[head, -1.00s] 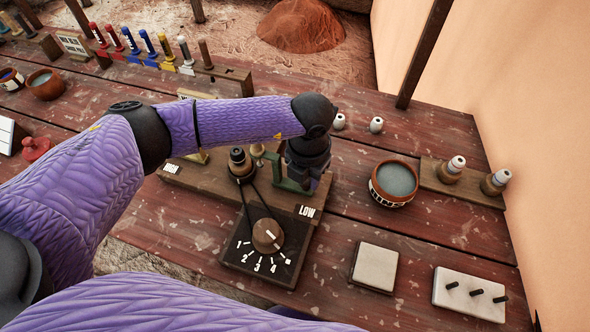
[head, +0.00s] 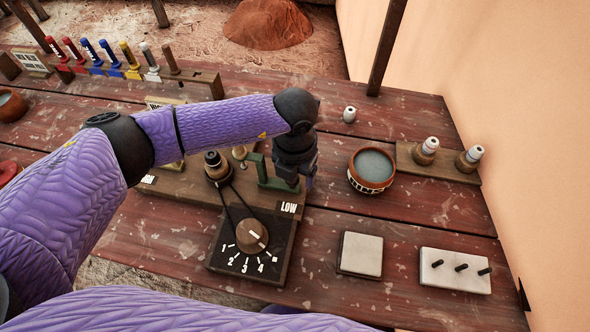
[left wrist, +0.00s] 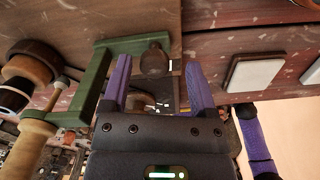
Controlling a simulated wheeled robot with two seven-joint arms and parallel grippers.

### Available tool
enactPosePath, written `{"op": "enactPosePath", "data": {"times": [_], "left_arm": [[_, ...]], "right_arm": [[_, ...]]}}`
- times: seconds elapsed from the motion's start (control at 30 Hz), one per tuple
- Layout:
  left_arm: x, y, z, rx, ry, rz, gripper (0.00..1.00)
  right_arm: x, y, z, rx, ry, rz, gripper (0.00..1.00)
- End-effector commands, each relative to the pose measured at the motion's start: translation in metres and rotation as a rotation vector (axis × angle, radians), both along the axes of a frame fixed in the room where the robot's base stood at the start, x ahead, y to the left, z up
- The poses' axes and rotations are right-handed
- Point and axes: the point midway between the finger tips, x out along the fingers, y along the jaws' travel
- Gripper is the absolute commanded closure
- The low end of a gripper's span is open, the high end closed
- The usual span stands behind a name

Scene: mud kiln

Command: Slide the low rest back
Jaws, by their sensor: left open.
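The low rest appears to be the green bracket (head: 266,175) at the right end of the wooden board, behind the LOW label (head: 289,208). It also shows in the left wrist view (left wrist: 97,75), reaching toward a dark brown knob (left wrist: 154,60). My left gripper (head: 300,183) points down just right of the green bracket and hides part of its right end. In the left wrist view the purple fingers (left wrist: 159,80) are apart, with the knob showing between them beyond the tips. Contact with the bracket cannot be told. My right gripper is out of view.
A dial (head: 252,236) with numbers stands in front of the board, joined by a cord to a spool (head: 217,167). A bowl (head: 372,169) stands right of my gripper. A white tile (head: 361,254) and a pegged block (head: 455,270) lie nearer. Bare planks separate them.

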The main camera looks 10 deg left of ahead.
Motion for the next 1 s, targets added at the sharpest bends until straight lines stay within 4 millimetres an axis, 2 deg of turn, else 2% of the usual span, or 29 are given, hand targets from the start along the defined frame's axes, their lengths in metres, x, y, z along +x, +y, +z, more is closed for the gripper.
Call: {"op": "enactPosePath", "data": {"times": [0.2,0.4,0.53,1.0], "left_arm": [[0.001,0.0,0.054,-0.003,-0.006,-0.002,0.25],[0.001,0.0,0.091,-0.002,-0.004,-0.002,0.25],[0.0,0.0,0.097,-0.002,-0.002,-0.002,0.25],[0.0,0.0,0.097,-0.002,-0.001,-0.002,0.25]], "right_arm": [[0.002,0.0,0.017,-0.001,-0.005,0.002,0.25],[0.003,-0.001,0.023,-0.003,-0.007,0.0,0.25],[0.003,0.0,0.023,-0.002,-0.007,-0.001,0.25],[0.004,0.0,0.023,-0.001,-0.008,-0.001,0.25]]}}
